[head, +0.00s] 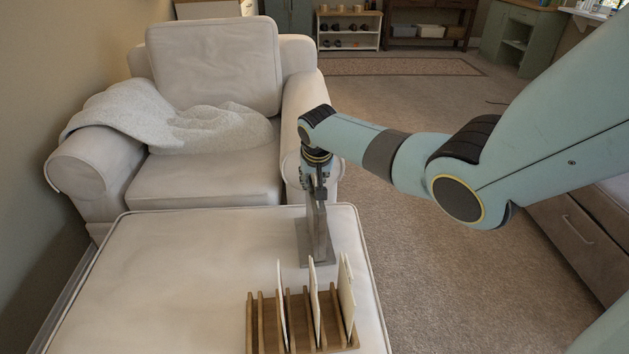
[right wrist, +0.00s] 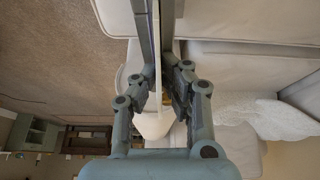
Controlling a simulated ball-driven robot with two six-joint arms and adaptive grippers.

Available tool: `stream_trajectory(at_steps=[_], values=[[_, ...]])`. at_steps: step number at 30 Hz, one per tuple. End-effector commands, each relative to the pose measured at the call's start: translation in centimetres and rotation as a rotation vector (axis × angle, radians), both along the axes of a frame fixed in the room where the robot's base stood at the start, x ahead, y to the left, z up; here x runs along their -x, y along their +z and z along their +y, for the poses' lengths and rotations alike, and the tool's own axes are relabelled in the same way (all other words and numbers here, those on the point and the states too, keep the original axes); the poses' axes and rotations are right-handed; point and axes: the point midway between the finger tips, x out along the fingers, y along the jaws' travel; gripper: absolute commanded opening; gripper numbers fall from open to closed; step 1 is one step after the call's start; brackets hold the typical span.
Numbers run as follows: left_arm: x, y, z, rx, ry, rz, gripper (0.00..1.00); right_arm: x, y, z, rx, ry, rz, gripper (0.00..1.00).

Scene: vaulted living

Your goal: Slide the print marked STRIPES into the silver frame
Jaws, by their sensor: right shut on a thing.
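The silver frame (head: 320,238) stands upright on the pale ottoman, its narrow side toward me. My right gripper (head: 317,188) is directly above it, pointing down. In the right wrist view my right gripper (right wrist: 164,80) is shut on a thin pale print (right wrist: 156,40), seen edge-on. The frame's grey bars (right wrist: 167,18) run on both sides of the print, so it appears lined up with the slot; I cannot tell how deep it is. The print's marking is hidden. My left gripper is out of view.
A wooden rack (head: 270,322) at the ottoman's front holds several slots and three pale prints, one of them at the right end (head: 346,298). The ottoman's (head: 170,270) left half is clear. An armchair (head: 215,180) with a grey blanket (head: 180,122) stands behind.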

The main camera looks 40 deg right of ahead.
Motion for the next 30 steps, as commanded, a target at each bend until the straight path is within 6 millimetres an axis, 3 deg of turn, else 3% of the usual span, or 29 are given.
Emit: stream_trajectory(at_steps=[1,4,5,11,23,30], values=[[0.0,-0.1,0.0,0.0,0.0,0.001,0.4,0.7,-1.1,0.5,-0.01,-0.001,0.017,0.0],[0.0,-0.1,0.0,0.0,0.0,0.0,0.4,0.8,-1.2,0.5,-0.012,0.0,0.02,0.0],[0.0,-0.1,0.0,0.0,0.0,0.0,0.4,0.9,-1.2,0.6,-0.012,0.0,0.021,0.11],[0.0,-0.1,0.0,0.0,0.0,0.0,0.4,1.0,-1.3,0.7,-0.015,-0.001,0.024,0.38],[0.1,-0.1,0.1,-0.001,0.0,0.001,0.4,0.7,-0.9,0.5,-0.011,-0.001,0.019,0.38],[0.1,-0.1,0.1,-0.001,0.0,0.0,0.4,1.2,1.3,0.8,-0.007,0.0,0.011,0.38]])
